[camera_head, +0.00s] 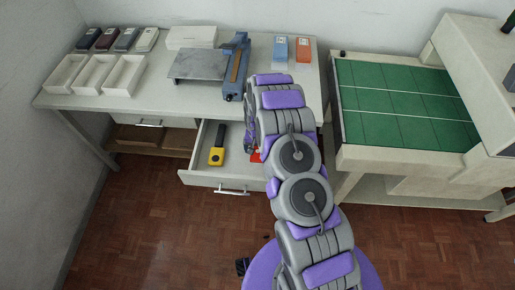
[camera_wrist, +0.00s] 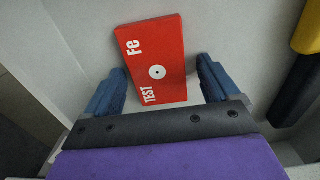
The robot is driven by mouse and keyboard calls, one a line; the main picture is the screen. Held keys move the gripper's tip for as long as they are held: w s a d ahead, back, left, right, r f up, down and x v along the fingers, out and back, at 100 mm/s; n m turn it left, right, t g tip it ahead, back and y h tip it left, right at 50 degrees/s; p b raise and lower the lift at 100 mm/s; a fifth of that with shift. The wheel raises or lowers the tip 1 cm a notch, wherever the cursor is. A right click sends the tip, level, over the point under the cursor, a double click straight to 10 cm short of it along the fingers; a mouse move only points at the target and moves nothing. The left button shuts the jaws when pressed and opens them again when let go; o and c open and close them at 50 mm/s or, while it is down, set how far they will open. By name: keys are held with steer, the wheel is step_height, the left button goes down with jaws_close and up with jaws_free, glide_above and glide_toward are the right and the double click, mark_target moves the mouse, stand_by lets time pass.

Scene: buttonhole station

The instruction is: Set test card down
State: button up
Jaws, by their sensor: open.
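The test card (camera_wrist: 152,45) is a red card with white "Fe" and "TEST" lettering and a white dot with a dark centre. In the wrist view it lies on the pale floor of the open drawer. Only a small red part of the card (camera_head: 255,157) shows in the head view beside my arm. My gripper (camera_wrist: 160,82) is open, with a blue finger on each side of the card's lower end. A gap shows at the right finger; contact at the left is unclear. My arm hides most of the gripper in the head view.
The open drawer (camera_head: 206,178) also holds a yellow and black tool (camera_head: 217,146). The bench above (camera_head: 150,97) carries white trays (camera_head: 126,76), a grey plate (camera_head: 200,64), a blue device (camera_head: 236,68) and several boxes. A green-topped table (camera_head: 400,102) stands at right.

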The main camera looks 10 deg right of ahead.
steer(key=shift+r, duration=0.1)
step_height(320, 180, up, 12)
steer(key=p, duration=0.3)
step_height(320, 180, up, 12)
glide_above(257, 150)
steer(key=s, duration=0.5)
steer(key=s+r+n, duration=0.2)
steer(key=s+r, duration=0.9)
steer(key=r, duration=0.1)
steer(key=s+r+g, duration=0.1)
steer(key=s+r, duration=0.3)
steer(key=s, duration=0.9)
steer(key=s+r+n, duration=0.1)
steer(key=s+r, duration=0.4)
steer(key=s, duration=0.8)
steer(key=shift+n+g, duration=0.3)
steer(key=shift+g, duration=0.1)
steer(key=shift+d, duration=0.1)
